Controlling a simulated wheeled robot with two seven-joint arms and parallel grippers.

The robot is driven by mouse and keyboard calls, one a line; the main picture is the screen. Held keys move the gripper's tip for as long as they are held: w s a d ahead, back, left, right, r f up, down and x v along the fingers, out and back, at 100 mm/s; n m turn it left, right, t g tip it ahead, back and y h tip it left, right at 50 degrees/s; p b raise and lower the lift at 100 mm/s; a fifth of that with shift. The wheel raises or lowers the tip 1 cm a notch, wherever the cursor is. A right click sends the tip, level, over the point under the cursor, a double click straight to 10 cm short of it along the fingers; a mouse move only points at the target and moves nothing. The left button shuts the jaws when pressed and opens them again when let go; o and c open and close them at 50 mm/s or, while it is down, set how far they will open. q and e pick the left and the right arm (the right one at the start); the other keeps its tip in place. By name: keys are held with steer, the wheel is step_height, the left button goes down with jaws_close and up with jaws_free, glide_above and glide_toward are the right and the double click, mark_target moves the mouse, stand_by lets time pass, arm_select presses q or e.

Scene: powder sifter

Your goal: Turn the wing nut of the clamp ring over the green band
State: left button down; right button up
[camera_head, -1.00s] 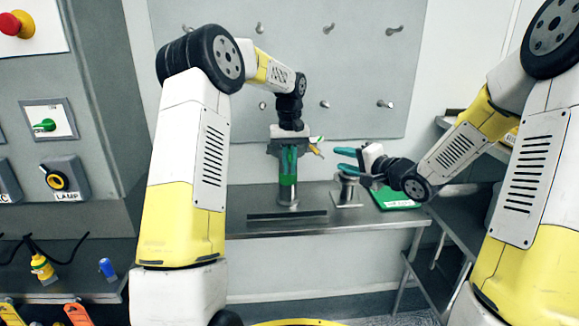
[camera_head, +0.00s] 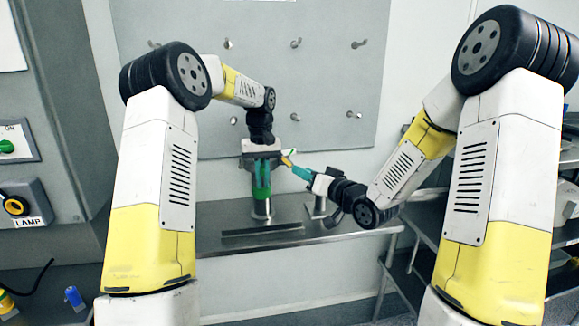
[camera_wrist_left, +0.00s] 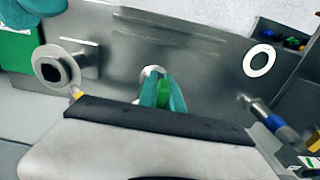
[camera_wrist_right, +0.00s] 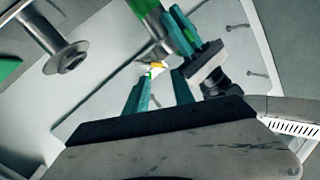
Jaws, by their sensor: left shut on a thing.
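A metal tube with a green band (camera_head: 262,193) stands upright over the metal table. My left gripper (camera_head: 262,178) reaches down from above, its teal fingers shut on the green part of the tube; the left wrist view also shows this green part (camera_wrist_left: 163,92) between the fingers. The yellow wing nut (camera_head: 287,160) sticks out to the right, just below the left gripper's body. The clamp ring itself is mostly hidden. My right gripper (camera_head: 298,172) points left at the wing nut. In the right wrist view its fingers are apart, with the wing nut (camera_wrist_right: 154,70) near the tips, contact unclear.
The metal table (camera_head: 345,228) has a dark slot in front of the tube. A metal stand (camera_head: 318,207) is right of the tube, below my right gripper. A grey panel with pegs (camera_head: 300,90) is behind. A white ring (camera_wrist_left: 259,60) shows in the left wrist view.

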mark_target(291, 166)
steer(key=w+a+n+t+h, duration=0.1)
steer(key=w+n, duration=0.2)
steer(key=n, duration=0.1)
steer(key=w+a+f+n+h, duration=0.1)
steer(key=w+a+n, duration=0.1)
steer(key=w+n, duration=0.1)
steer(key=w+a+f+n+t, duration=0.1)
steer(key=w+n, duration=0.2)
steer(key=n, duration=0.1)
steer(key=shift+w+a+n+t+h, duration=0.2)
steer(key=shift+a+n+t+h, duration=0.1)
steer(key=shift+a+h, duration=0.1)
stand_by(0.3)
jaws_close()
